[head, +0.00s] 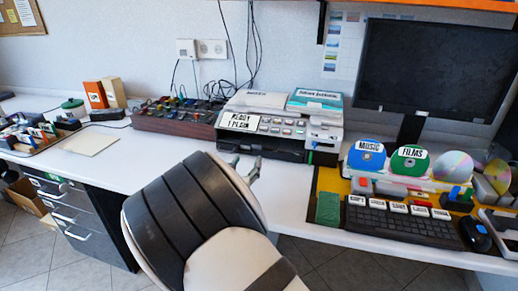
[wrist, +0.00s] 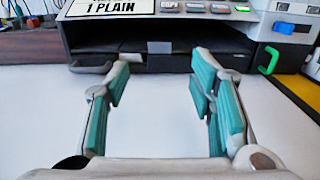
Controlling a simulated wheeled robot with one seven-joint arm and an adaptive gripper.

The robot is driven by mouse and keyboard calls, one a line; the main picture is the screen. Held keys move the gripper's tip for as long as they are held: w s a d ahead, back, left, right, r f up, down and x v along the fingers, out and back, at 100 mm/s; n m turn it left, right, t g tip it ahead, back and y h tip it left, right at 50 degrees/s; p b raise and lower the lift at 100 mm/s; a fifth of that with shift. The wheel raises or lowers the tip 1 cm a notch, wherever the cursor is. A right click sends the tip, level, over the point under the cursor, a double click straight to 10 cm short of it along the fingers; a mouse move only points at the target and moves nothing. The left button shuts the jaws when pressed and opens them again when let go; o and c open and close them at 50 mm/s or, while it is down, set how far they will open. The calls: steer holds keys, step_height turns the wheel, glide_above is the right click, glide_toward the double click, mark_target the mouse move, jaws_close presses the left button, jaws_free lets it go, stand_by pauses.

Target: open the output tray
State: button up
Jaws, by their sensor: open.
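The printer (head: 292,122) is a white and grey machine with a display and buttons, standing on the white desk. A small grey tab (wrist: 159,47) sits at the middle of this dark front. My gripper (wrist: 160,72) is open and empty, with teal pads on both fingers. It points at the printer front, the tab lying between the fingertips in the picture. In the head view my gripper (head: 254,170) is just in front of the printer, partly hidden by my arm.
A green hook-shaped part (wrist: 268,61) sticks out at the right of the printer front. A brown box of knobs (head: 177,113) stands left of the printer. Discs (head: 410,160), a keyboard (head: 402,222) and a green block (head: 328,209) lie to the right. The desk before the printer is clear.

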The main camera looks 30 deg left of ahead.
mark_target(256, 146)
steer(key=b+x, duration=0.1)
steer(key=x, duration=0.9)
steer(key=shift+w+b, duration=0.1)
steer(key=shift+b, duration=0.3)
jaws_close()
